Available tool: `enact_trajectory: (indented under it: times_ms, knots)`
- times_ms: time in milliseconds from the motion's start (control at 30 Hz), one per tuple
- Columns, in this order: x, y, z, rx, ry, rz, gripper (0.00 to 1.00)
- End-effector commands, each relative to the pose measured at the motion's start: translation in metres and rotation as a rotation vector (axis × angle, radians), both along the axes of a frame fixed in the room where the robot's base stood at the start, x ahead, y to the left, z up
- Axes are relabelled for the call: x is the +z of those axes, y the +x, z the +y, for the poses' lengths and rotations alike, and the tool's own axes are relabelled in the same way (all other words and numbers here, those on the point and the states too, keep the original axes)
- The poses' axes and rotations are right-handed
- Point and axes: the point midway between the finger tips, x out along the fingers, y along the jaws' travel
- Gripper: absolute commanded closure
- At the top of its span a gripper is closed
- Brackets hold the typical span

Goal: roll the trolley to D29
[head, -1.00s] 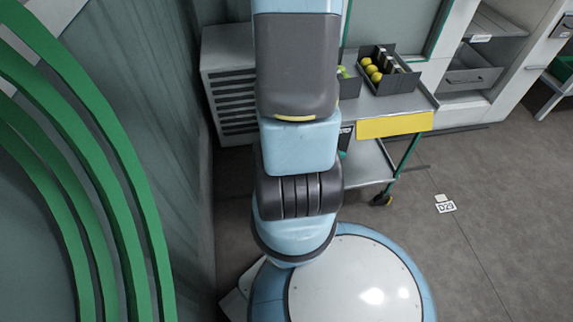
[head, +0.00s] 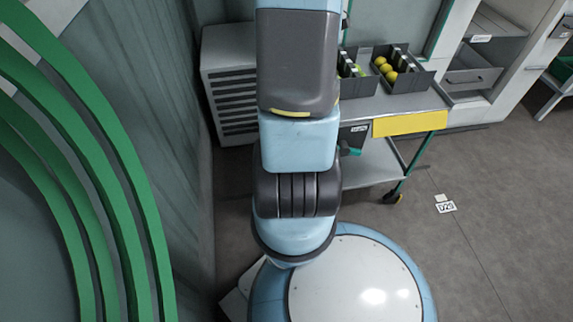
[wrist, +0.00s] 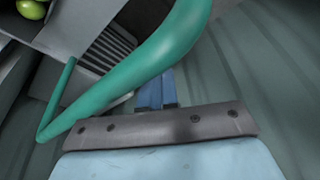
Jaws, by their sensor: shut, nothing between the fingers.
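The trolley (head: 415,104) stands behind and right of my arm in the head view. It has grey shelves, green posts, a yellow front panel and dark castors. My arm hides its left part. The floor marker (head: 446,206), seemingly reading D29, lies on the floor just right of the trolley's near castor. In the wrist view, the trolley's green handle bar (wrist: 160,55) crosses close in front of the camera. My gripper (wrist: 155,92) shows its blue fingers shut and empty beside the bar, which partly covers them. Whether they touch it I cannot tell.
Dark bins (head: 405,80) with yellow-green fruit and bottle-like items stand on the trolley top. A grey louvred cabinet (head: 228,85) is at the back left, with a wall left of it. White drawer units (head: 475,75) stand at the back right.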

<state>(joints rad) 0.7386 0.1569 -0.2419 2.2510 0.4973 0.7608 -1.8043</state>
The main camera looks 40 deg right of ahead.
Motion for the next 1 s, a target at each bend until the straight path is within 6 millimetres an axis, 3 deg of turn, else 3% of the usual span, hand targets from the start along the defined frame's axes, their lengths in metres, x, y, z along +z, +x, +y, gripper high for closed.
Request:
enact_trajectory:
  times_ms: [700, 1000]
  knots:
    - [0.000, -0.047, -0.069, -0.006, 0.000, 0.002, 1.00]
    - [0.000, -0.057, -0.085, -0.003, -0.001, 0.001, 1.00]
